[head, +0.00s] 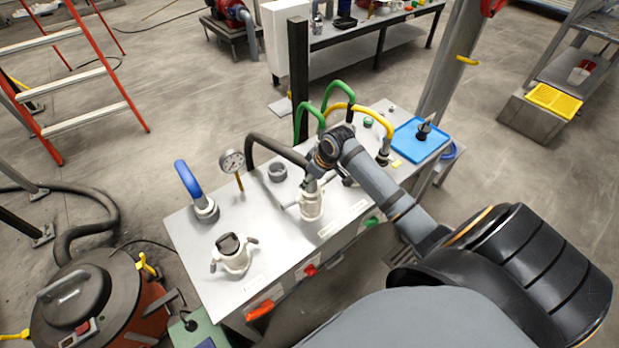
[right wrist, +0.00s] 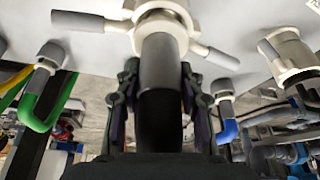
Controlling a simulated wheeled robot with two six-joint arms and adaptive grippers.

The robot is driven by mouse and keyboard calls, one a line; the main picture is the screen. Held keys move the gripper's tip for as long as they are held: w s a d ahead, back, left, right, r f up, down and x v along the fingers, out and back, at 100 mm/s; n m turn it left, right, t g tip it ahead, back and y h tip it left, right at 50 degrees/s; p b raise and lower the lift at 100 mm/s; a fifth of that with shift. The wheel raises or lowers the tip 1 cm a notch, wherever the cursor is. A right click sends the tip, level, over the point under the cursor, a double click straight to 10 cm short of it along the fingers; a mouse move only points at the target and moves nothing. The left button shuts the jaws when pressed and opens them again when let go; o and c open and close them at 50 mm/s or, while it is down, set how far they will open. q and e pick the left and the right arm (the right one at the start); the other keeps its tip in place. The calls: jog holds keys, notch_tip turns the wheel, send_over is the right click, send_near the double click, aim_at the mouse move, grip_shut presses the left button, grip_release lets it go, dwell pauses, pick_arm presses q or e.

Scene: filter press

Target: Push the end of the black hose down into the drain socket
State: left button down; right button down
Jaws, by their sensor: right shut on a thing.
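The black hose (head: 275,146) arches from the back of the grey bench top toward a white socket (head: 311,206) with side levers at the front. My right gripper (head: 316,172) is shut on the hose near its end, above this socket. In the right wrist view the gripper (right wrist: 158,100) has a finger on each side of the black hose (right wrist: 160,120). The hose's grey end (right wrist: 160,62) meets the collar of the white socket (right wrist: 163,16), in line with it. How deep it sits is hidden. My left gripper is not in view.
A second white fitting (head: 233,257) with levers stands at the front left of the bench (head: 285,235). A gauge (head: 232,162), blue hose (head: 188,180), green hoses (head: 338,88) and yellow hose (head: 372,116) stand around. A blue tray (head: 412,146) lies right.

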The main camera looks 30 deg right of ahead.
jog(key=shift+f, duration=0.25)
jog(key=c, duration=0.8)
grip_release()
jog(key=shift+o, duration=0.2)
jog(key=v, duration=1.2)
jog(key=shift+s, duration=0.1)
